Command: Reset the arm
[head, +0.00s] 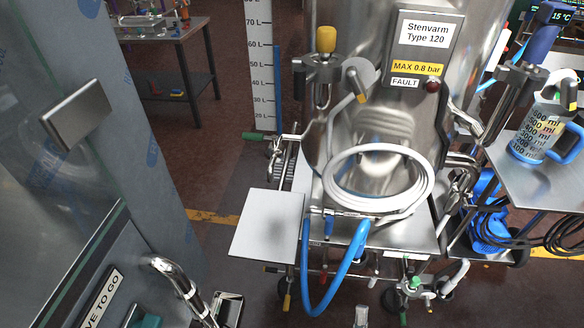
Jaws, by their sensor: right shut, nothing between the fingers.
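Only the tip of what looks like my right gripper (361,317) shows at the bottom edge of the head view, right of the middle. It is shut and nothing shows between its fingers. The rest of it and its arm are cut off by the frame. It appears in front of the floor and below the steel tank's stand, apart from the hoses. I cannot make out my left gripper.
A steel tank (470,50) with a coiled white hose (430,185), a blue hose (345,268) and a side plate (267,225) stands ahead. A large panel (60,50) fills the left. A side table (530,187) bears a measuring jug (532,138). Dark floor (225,270) shows between.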

